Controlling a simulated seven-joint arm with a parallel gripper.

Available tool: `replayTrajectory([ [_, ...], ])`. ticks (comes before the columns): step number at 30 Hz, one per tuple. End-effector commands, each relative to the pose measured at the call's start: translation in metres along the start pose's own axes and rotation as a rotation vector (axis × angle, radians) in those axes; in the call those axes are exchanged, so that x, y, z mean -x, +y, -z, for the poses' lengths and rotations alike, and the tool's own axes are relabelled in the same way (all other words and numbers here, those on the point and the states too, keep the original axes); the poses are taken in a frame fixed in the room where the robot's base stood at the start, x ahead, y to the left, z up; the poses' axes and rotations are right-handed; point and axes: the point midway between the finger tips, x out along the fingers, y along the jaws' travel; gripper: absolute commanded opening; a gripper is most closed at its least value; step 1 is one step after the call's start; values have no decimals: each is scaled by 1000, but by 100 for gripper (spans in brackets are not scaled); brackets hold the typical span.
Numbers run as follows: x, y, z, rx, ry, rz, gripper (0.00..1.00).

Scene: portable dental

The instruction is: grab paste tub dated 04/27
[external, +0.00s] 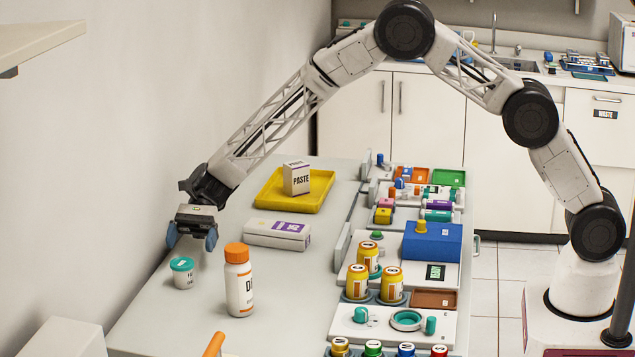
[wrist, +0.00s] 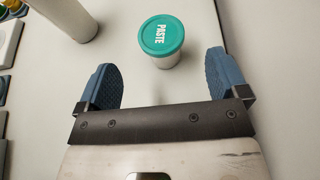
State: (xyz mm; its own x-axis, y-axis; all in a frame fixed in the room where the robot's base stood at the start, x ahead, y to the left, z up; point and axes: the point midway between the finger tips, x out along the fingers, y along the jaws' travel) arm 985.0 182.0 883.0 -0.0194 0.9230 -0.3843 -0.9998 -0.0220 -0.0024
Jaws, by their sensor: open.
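A small white tub with a teal lid (external: 182,272) stands upright on the left part of the grey table. In the wrist view its lid (wrist: 161,36) reads PASTE; no date is legible. My gripper (external: 192,236) is open and empty, just behind and above the tub in the external view. In the wrist view the blue fingertips (wrist: 160,78) are spread wide, with the tub ahead of the gap between them and touching neither. A white box marked PASTE (external: 297,179) stands in a yellow tray (external: 265,200) farther back.
A white bottle with an orange cap (external: 238,285) stands close to the right of the tub. A white box with a purple label (external: 277,235) lies behind it. Yellow cans (external: 357,282) and blocks crowd the right side. The table's left edge is close to the tub.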

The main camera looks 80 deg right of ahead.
Motion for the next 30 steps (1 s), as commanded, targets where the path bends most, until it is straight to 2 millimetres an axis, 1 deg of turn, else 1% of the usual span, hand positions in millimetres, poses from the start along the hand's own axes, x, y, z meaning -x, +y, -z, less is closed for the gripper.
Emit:
replayTrajectory([
  [11,-2,-1,1,-3,-2,1,92],
  [14,-6,-1,1,-3,-2,1,92],
  [21,-24,-1,0,-3,-2,0,92],
  [30,-27,-1,1,-3,-2,1,92],
])
